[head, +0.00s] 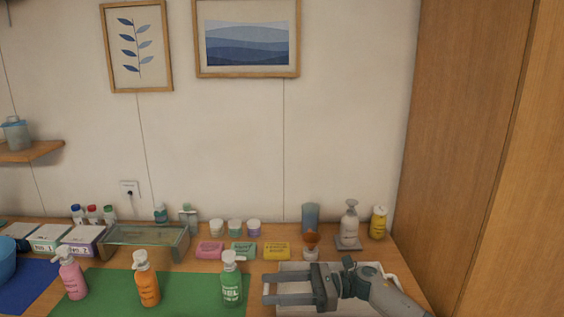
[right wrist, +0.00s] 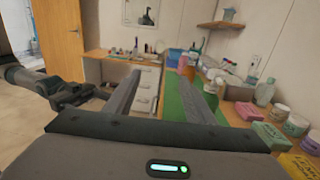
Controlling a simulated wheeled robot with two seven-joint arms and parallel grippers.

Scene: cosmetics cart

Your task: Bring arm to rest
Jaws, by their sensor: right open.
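My right gripper (head: 266,289) reaches in from the lower right in the head view, over the white tray (head: 408,284). Its two fingers are apart with nothing between them. In the right wrist view the same two fingers (right wrist: 162,72) stand open and empty, pointing along the counter. My left arm shows at the left of the right wrist view, with its dark gripper (right wrist: 75,93) beside the counter. It is too small there to tell whether its jaws are open or shut.
A green pump bottle (head: 232,284) stands left of the right fingertips on the green mat (head: 190,297). Orange (head: 147,285) and pink (head: 72,277) bottles stand farther left. A yellow soap box (head: 277,251), brush (head: 311,246) and white dispenser (head: 349,225) stand behind the tray.

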